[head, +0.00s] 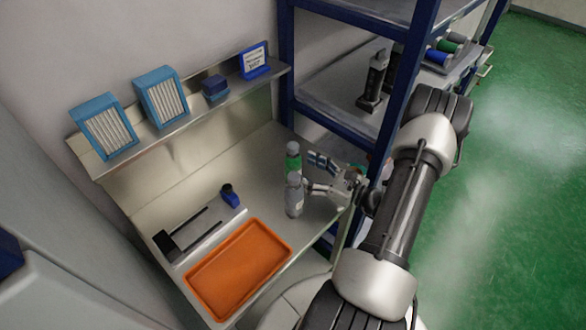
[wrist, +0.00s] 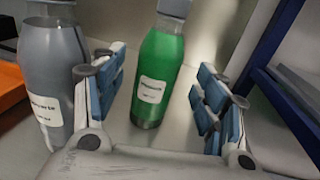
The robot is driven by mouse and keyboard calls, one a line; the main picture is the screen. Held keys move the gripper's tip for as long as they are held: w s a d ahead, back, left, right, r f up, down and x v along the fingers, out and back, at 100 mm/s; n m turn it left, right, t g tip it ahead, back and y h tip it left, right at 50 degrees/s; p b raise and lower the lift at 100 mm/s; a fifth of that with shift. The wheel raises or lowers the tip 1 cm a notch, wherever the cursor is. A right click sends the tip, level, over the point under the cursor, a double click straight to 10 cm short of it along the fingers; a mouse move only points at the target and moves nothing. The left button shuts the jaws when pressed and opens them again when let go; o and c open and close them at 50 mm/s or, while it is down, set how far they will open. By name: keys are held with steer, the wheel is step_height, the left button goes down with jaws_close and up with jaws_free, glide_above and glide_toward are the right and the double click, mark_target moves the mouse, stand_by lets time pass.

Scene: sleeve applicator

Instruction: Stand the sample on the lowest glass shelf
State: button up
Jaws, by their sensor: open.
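A green bottle (head: 293,160) with a grey cap stands upright on the metal worktop. A grey bottle (head: 294,197) stands just in front of it. My gripper (head: 317,176) is open at the right of both bottles, pointing at them. In the wrist view the green bottle (wrist: 158,75) shows in the gap between the fingers, with space on both sides. The grey bottle (wrist: 52,85) is outside the left finger, close to it. Small labels on both bottles are too blurred to read. I cannot tell which shelf is the lowest glass one.
A blue-framed rack (head: 285,75) with several shelves stands right of the worktop, close to my arm. An orange tray (head: 287,262) and a dark-blue-topped item (head: 230,196) are on the worktop. A wall shelf above holds blue boxes (head: 160,97) and a blue-framed sign (head: 254,61).

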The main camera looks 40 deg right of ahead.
mark_target(300, 167)
steer(key=x, duration=0.5)
steer(key=shift+b, duration=0.4)
steer(key=shift+c, duration=0.5)
steer(key=c, duration=1.2)
steer(key=shift+c, duration=0.9)
steer(key=shift+r, duration=0.15)
